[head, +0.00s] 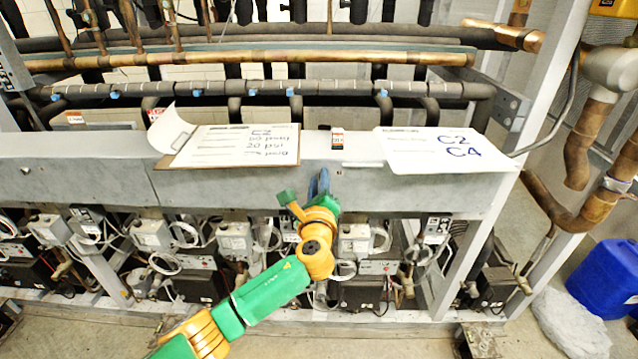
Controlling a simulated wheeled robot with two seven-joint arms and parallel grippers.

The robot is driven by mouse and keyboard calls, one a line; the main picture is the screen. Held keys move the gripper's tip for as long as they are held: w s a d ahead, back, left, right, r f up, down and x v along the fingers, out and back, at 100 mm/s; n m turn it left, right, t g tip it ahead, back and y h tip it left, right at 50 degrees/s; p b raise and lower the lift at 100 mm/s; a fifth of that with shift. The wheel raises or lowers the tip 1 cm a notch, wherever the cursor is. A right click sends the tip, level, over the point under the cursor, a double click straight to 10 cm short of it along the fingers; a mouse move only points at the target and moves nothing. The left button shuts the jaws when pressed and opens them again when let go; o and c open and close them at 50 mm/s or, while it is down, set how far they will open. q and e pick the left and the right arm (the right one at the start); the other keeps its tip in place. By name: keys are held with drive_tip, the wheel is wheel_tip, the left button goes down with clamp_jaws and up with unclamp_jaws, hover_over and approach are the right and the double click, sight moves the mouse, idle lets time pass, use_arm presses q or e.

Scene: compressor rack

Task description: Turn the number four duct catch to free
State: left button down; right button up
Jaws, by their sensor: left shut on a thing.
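A long grey metal duct (230,187) runs across the front of the rack. My left arm comes up from the bottom of the head view, and its left gripper (319,182) is at the duct's front face, right of the middle. The gripper is shut on a small part there, which looks like the duct catch; the fingers hide it, so its angle and number cannot be read. My right gripper is not in view.
A clipboard with handwritten paper (232,143) and a sheet marked C2 C4 (432,150) lie on the duct. A small orange and white label (337,139) stands between them. Compressors and cables fill the space below. A blue container (606,279) stands at right.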

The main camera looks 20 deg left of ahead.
use_arm(q)
drive_tip(key=shift+n+b, duration=3.95)
drive_tip(key=shift+n, duration=4.45)
drive_tip(key=c, duration=0.7)
unclamp_jaws()
